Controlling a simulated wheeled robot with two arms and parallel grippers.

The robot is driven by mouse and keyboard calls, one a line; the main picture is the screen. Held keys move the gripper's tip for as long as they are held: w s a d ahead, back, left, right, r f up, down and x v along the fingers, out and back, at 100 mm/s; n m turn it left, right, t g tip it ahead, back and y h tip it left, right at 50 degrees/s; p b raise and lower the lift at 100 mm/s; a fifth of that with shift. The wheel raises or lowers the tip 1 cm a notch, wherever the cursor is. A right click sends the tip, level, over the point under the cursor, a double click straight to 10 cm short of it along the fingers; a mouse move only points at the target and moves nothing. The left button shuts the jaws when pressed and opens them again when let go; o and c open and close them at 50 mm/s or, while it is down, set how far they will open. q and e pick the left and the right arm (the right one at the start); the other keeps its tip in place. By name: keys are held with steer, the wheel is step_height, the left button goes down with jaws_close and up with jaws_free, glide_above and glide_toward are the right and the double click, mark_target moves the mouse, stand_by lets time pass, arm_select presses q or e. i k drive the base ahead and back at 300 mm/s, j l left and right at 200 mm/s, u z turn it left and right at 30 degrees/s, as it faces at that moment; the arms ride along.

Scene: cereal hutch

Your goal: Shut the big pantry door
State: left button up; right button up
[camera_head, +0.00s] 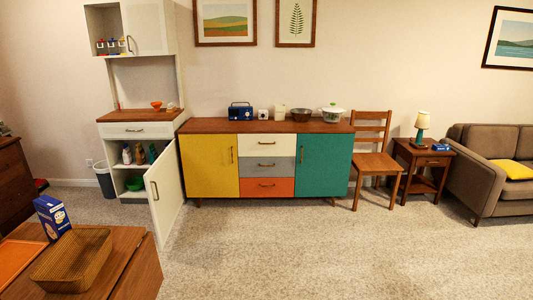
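A tall cream hutch (139,170) stands against the wall at the left. Its large lower door (166,191) is swung open toward the room, hinged on the right side. The door has a vertical handle (155,191) near its free edge. The open lower compartment (131,171) shows bottles and other items on shelves. The upper door (145,25) looks closed, beside an open shelf with canisters. Neither of my grippers is in view.
A wooden table (135,268) at the front left holds a blue cereal box (52,217), a wooden tray (73,262) and an orange mat (14,258). The open door reaches close to the table in the picture. A multicoloured sideboard (209,164) stands right of the hutch. Carpet is clear at centre.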

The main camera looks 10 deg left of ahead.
mark_target(162, 181)
steer(key=i+j+u, duration=0.25)
steer(key=i, duration=0.25)
steer(key=i+l+u, duration=0.2)
steer(key=i, duration=0.25)
steer(key=i+u, duration=0.25)
steer(key=i, duration=0.3)
steer(key=i+u, duration=0.25)
steer(key=i, duration=0.25)
steer(key=i+l+u, duration=0.2)
steer(key=i, duration=0.25)
steer(key=i+l+u, duration=0.25)
steer(key=i+l, duration=0.15)
steer(key=i+l+u, duration=0.1)
steer(key=i+l, duration=0.3)
steer(key=i+l+u, duration=0.1)
steer(key=i+l, duration=0.25)
steer(key=l, duration=0.2)
